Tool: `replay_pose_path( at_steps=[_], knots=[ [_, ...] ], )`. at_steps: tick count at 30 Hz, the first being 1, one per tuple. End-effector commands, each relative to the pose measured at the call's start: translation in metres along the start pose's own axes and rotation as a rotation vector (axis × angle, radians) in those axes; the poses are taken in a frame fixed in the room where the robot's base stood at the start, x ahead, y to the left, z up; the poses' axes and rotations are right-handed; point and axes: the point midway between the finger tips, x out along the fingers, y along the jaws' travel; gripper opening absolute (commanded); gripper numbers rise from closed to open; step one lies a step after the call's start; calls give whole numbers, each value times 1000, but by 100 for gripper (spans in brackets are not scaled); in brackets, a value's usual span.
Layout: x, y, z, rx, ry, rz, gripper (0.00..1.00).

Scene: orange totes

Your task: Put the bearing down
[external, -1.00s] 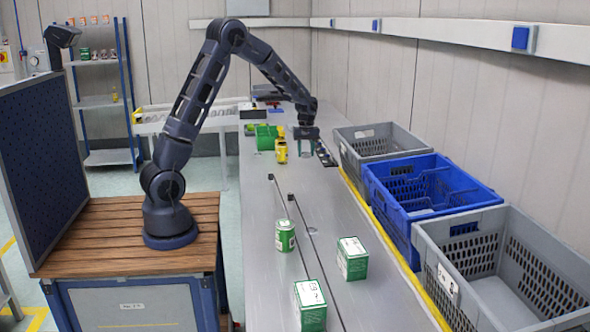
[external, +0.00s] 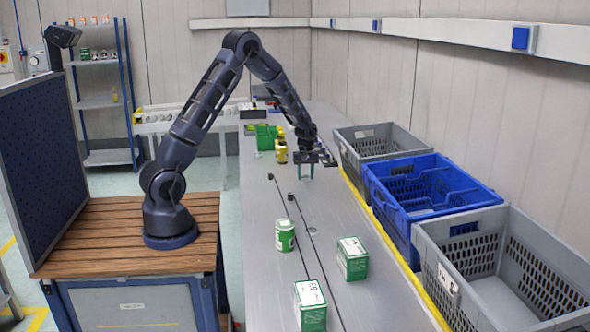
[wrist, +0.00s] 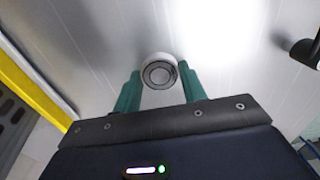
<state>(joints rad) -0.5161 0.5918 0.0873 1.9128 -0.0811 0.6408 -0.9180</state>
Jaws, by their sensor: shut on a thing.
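The bearing (wrist: 159,73) is a pale ring with a dark inner ring, seen in the wrist view between the green fingers of my gripper (wrist: 160,92). The fingers are shut on it, one at each side. In the external view my gripper (external: 305,172) points down over the grey table (external: 262,262), left of the blue crate. The bearing is too small to make out there. I cannot tell whether it touches the table surface.
A green can (external: 285,236) and two green-white boxes (external: 352,259) (external: 310,306) stand nearer the camera. A yellow bottle (external: 282,153) and a green bin (external: 266,138) are behind my gripper. A blue crate (external: 440,211) and grey crates (external: 540,245) (external: 357,131) line the right.

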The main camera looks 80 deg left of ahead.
Motion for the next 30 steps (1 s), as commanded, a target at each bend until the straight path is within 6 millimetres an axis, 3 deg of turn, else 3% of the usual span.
replay_pose_path(
  at_steps=[8,9,12,23,30],
  knots=[
    [2,0,0,0,0,0,17],
    [2,0,0,0,0,1,49],
    [2,0,0,0,0,1,63],
    [-4,1,0,1,1,2,63],
    [-40,1,1,2,2,4,63]
  ],
)
